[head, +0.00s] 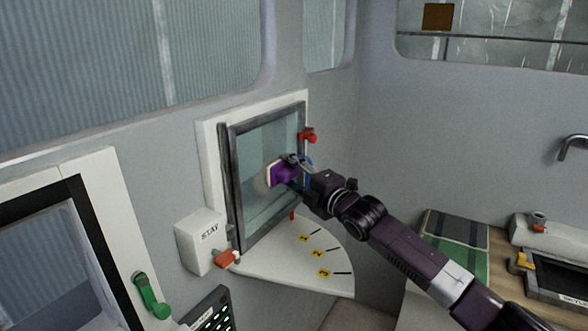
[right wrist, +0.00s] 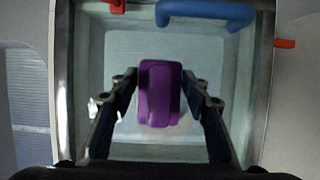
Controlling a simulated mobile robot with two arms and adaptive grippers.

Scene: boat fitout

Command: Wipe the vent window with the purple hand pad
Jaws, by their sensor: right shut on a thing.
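The vent window (head: 262,137) is a glass pane in a grey metal frame, set in a white surround on the wall. My right gripper (head: 292,172) is shut on the purple hand pad (head: 282,174), in front of the middle of the pane. In the right wrist view the purple pad (right wrist: 160,92) sits between the two fingers, with the pane (right wrist: 135,45) behind it. A faint brownish smudge shows on the glass around the pad's lower part. I cannot tell whether the pad touches the glass. My left gripper is out of view.
A blue handle (right wrist: 205,14) crosses the top of the pane. Red latches (head: 308,136) sit at the frame. A white STAY box (head: 202,241) is at lower left, and a numbered quadrant plate (head: 285,266) lies below. A green-striped item (head: 455,245) lies on the right counter.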

